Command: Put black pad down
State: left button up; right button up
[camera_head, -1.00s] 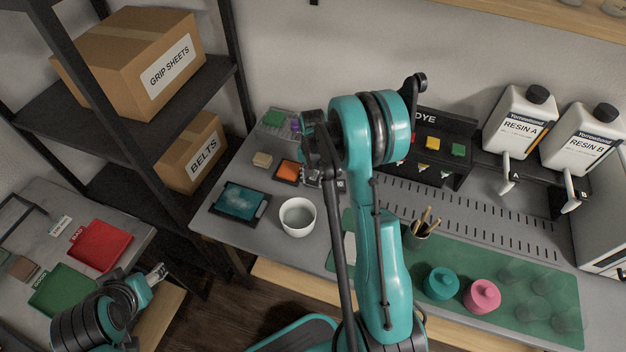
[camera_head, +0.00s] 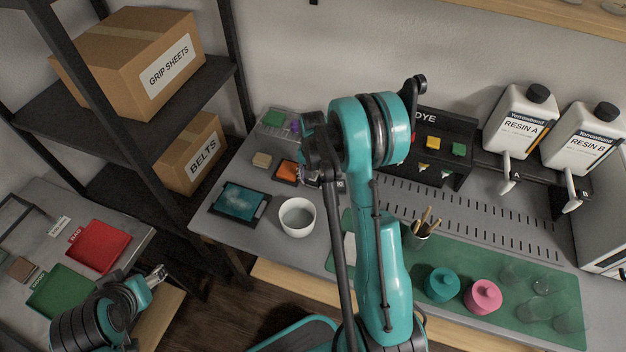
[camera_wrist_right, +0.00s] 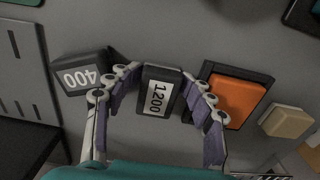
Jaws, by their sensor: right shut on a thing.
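A black pad (camera_wrist_right: 158,91) with a white "1200" label is between the purple-lined fingers of my right gripper (camera_wrist_right: 161,88) in the right wrist view. The gripper is shut on it. Whether the pad touches the bench is unclear. A similar black block (camera_wrist_right: 82,72) labelled "400" lies just left of the fingers. In the head view my right arm mostly hides the right gripper and the held pad. My left gripper (camera_head: 156,275) is at lower left, by the side table; its opening is too small to judge.
An orange block (camera_wrist_right: 238,101) in a dark tray sits close right of the gripper, with a beige block (camera_wrist_right: 287,121) beyond. The dye rack (camera_head: 440,148) stands behind my right arm.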

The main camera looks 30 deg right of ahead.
jog(key=shift+r, duration=0.2)
notch_tip(320, 180, up, 12)
jog(key=p, duration=0.5)
jog(key=s+a+r+n+t, duration=0.35)
jog(key=s+a+r, duration=0.35)
jog(key=r, duration=0.4)
jog(key=s+a+r+n+t, duration=0.2)
jog(key=s+a+n, duration=0.4)
jog(key=s, duration=0.5)
jog(key=shift+a+r+t, duration=0.2)
jog(key=shift+a+t, duration=0.4)
jog(key=shift+t, duration=0.25)
jog(key=shift+o, duration=0.4)
jog(key=shift+n, duration=0.25)
